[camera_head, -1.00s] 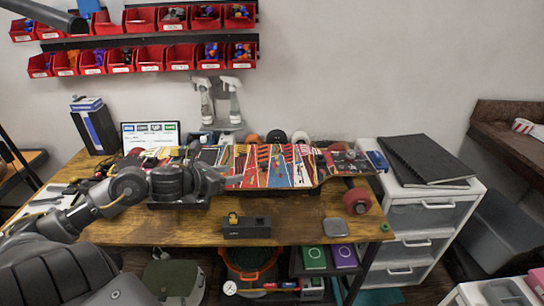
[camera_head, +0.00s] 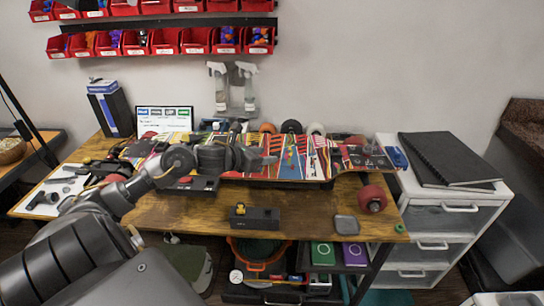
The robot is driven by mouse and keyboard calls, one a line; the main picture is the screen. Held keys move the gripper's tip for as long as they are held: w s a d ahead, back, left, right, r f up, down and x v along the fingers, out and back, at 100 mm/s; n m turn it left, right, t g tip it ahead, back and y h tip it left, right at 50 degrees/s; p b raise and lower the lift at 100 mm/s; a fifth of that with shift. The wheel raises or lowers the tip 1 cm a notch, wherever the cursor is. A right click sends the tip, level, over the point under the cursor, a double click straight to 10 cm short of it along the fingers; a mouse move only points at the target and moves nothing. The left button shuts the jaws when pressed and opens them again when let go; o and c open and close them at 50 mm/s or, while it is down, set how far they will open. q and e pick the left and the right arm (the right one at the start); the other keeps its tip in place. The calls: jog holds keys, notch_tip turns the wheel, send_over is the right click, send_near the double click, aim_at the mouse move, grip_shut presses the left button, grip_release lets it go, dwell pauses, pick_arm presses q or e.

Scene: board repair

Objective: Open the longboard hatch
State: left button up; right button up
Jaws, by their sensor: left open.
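My left arm reaches in from the left, and my left gripper (camera_head: 268,160) is over the middle of the deck, pointing right. It is open with nothing seen between its fingers. I cannot tell whether it touches the deck. My arm hides part of the board's left half. I cannot make out the hatch clearly. My right gripper is not in view.
A small black box (camera_head: 254,218) and a grey square item (camera_head: 345,225) lie on the bench's front half. A white drawer unit (camera_head: 440,215) stands at the right, bearing a black binder (camera_head: 450,160). Spray bottles (camera_head: 246,85) and red bins (camera_head: 165,40) are on the wall.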

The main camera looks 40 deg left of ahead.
aim_at(275, 154)
pick_arm(q)
jog(key=shift+x, duration=2)
